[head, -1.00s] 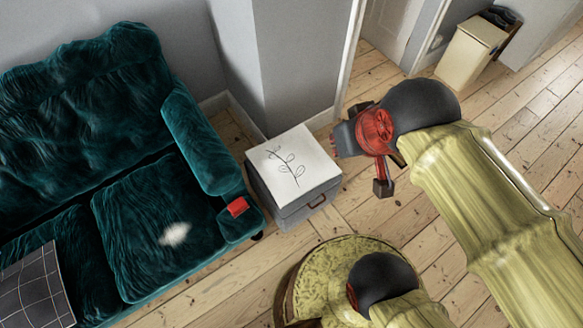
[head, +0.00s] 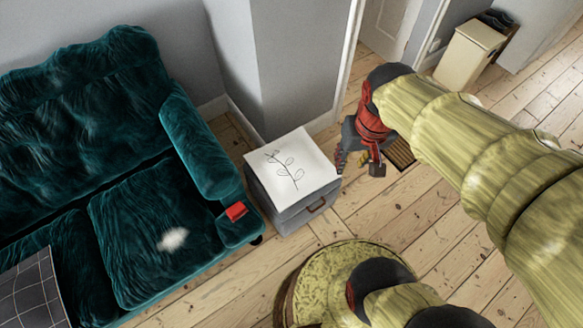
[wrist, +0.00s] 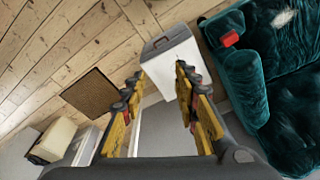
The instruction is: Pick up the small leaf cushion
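The small leaf cushion (head: 293,165) is a white square with a dark leaf-sprig drawing. It lies flat on top of a grey box with a handle (head: 310,208), beside the sofa arm. In the wrist view the cushion shows as a plain white patch (wrist: 167,66) beyond and between the fingertips. My gripper (head: 358,166) is open and empty, just right of the cushion in the head view. Its two spread fingers (wrist: 160,76) show in the wrist view with a gap between them. The gripper does not appear to touch the cushion.
A dark teal sofa (head: 145,230) stands left, with a red item (head: 236,211) on its arm and a grey checked cushion (head: 33,292). Walls rise behind the box. A cream bin (head: 468,52) stands far right. A brown mat (wrist: 91,92) lies on the floorboards.

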